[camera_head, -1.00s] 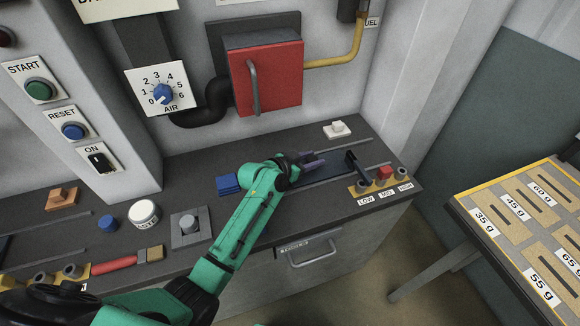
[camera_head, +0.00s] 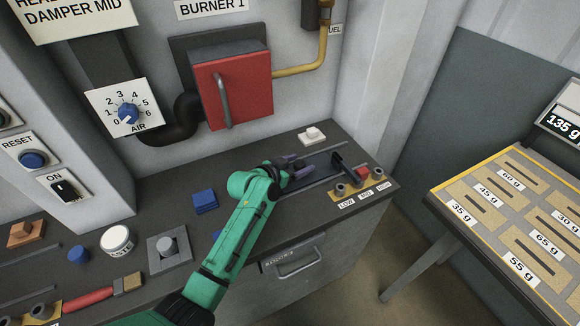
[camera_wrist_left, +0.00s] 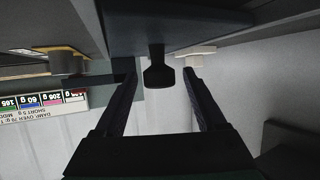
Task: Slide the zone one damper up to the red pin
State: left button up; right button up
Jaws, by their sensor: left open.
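The zone one damper seems to be the dark sliding plate (camera_head: 318,164) on the bench, with an upright black handle (camera_head: 337,160) at its right end. The red pin (camera_head: 363,173) stands to the right of the handle, between two grey pegs, behind the MID label. My left gripper (camera_head: 299,167) is open and low over the plate, left of the handle, fingers pointing at it. In the left wrist view the dark handle (camera_wrist_left: 158,78) appears between my open fingers (camera_wrist_left: 158,68); I cannot tell how far ahead of them it is. The right gripper is not in view.
A white block (camera_head: 312,136) sits behind the plate. A blue block (camera_head: 204,201) lies left of my arm. A red burner box (camera_head: 236,90) hangs above the bench. A table with weight slots (camera_head: 520,210) stands at right, across a floor gap.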

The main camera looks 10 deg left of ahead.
pick_arm(q)
jog(key=b+v, duration=0.1)
jog(key=v, duration=1.3)
jog(key=shift+s+a+f, duration=0.1)
jog(key=shift+s, duration=0.05)
